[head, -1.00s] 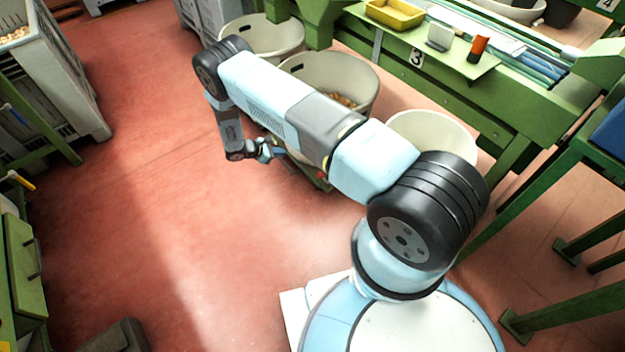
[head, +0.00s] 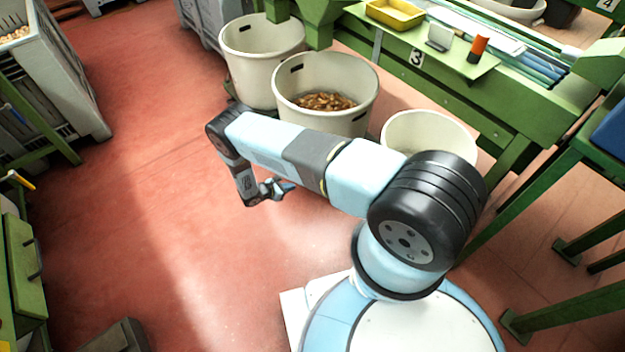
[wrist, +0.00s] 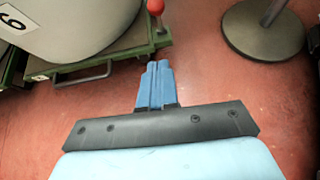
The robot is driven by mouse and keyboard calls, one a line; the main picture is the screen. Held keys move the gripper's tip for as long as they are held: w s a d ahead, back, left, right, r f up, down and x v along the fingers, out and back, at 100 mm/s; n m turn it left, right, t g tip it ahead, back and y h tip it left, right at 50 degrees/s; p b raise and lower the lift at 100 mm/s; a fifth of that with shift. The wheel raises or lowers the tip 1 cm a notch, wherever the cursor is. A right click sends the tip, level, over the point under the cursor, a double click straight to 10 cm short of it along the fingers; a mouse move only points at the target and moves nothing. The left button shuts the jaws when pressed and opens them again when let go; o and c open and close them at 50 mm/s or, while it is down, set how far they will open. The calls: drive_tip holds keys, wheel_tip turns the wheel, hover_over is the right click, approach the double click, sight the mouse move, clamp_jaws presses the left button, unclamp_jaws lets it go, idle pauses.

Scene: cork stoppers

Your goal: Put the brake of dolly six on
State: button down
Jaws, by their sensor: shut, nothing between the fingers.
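In the wrist view, a pale bin (wrist: 85,25) with a white label (wrist: 14,22) that reads 6 stands on a green dolly (wrist: 110,58) at the upper left. A lever with a red knob (wrist: 156,6) rises from the dolly's right corner, cut by the top edge of the picture. I cannot tell whether the brake is on. My gripper (wrist: 158,66) is shut and empty, its fingertips pointing toward the dolly, below the lever and apart from it. In the head view, my gripper (head: 290,186) hangs over the red floor, and my arm hides the dolly.
In the head view, a bin holding corks (head: 325,75) stands beside another pale bin (head: 262,60) and a smaller one (head: 430,132), along a green bench (head: 490,90). A round metal stand base (wrist: 262,32) is at the wrist view's upper right. Open floor (head: 170,230) lies left.

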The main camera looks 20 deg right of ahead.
drive_tip(key=d+r+x, duration=0.1)
drive_tip(key=r+x, duration=0.1)
drive_tip(key=x, duration=1.1)
drive_tip(key=shift+w+d+r, duration=0.15)
drive_tip(key=shift+w+r, duration=0.05)
drive_tip(key=shift+r, duration=0.05)
